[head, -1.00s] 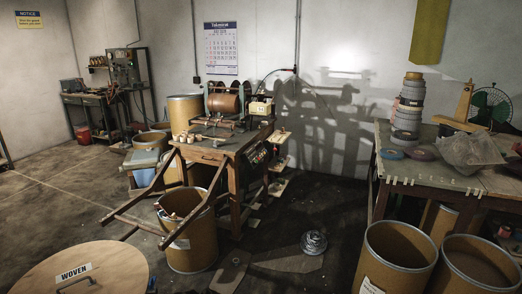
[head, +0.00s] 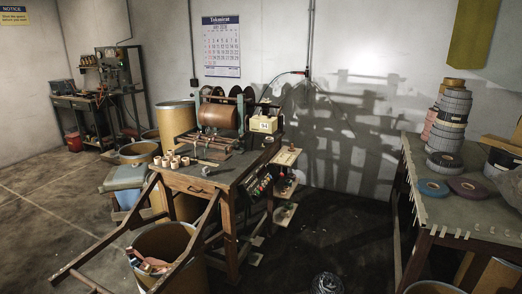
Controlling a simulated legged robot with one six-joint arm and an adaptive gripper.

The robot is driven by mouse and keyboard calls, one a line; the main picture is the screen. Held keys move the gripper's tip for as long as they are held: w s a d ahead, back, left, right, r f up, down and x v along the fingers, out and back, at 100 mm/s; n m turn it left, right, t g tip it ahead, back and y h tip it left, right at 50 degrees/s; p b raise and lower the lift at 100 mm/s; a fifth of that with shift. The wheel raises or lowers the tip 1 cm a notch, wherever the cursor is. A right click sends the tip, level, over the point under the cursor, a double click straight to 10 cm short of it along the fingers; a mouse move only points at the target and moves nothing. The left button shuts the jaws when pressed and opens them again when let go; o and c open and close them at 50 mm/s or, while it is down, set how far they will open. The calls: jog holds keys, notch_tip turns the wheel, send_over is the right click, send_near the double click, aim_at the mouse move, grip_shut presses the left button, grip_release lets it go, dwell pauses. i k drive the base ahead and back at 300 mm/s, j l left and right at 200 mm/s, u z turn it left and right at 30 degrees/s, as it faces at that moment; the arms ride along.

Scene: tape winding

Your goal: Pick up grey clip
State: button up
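No clip can be picked out with certainty as the grey one. Several small pale clips (head: 420,214) sit along the left and front edges of the right-hand table (head: 455,215); they look off-white or light grey in this light. Several small coloured pieces (head: 262,187), red and green among them, line the right side of the wooden winding bench (head: 205,183); they are too small to identify. My gripper is not in view.
Wooden rails (head: 110,240) slope out from the bench's front, beside a brown drum (head: 165,242). Tape rolls (head: 447,130) are stacked on the right-hand table. Another drum (head: 432,288) stands at its foot. Dark floor (head: 345,225) lies open between bench and table.

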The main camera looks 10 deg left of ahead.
aim_at(206, 171)
jog(key=i, duration=3)
jog(key=i+u, duration=0.15)
jog(key=u, duration=0.3)
jog(key=i+u, duration=0.15)
jog(key=u, duration=0.25)
jog(key=i+l+u, duration=0.15)
jog(key=u, duration=1.95)
